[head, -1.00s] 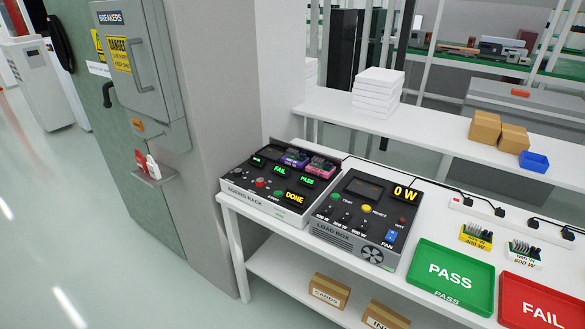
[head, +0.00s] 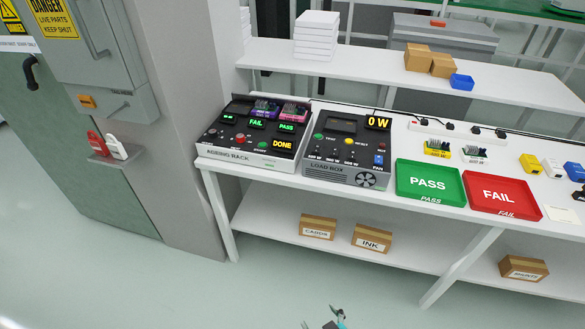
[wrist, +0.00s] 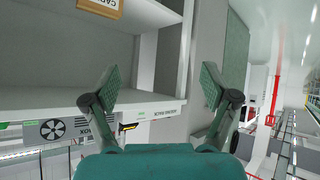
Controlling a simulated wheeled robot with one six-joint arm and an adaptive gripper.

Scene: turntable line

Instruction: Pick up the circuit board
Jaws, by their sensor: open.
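The aging rack (head: 245,158) stands at the left end of the white bench. Two small board-like items sit in its top slots, a purple one (head: 265,110) above the FAIL display and a pink one (head: 294,112) above the PASS display. They are too small to make out in detail. A third slot at the left looks empty. My gripper (head: 337,314) shows at the bottom edge of the head view, well apart from the bench top. In the wrist view my gripper (wrist: 160,88) has its two green fingers spread, with nothing between them.
Right of the rack stand the load box (head: 345,172), the green PASS tray (head: 430,168) and the red FAIL tray (head: 502,187). A raised shelf (head: 375,65) runs behind. Boxes (head: 371,238) stand on the lower shelf. The floor in front is clear.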

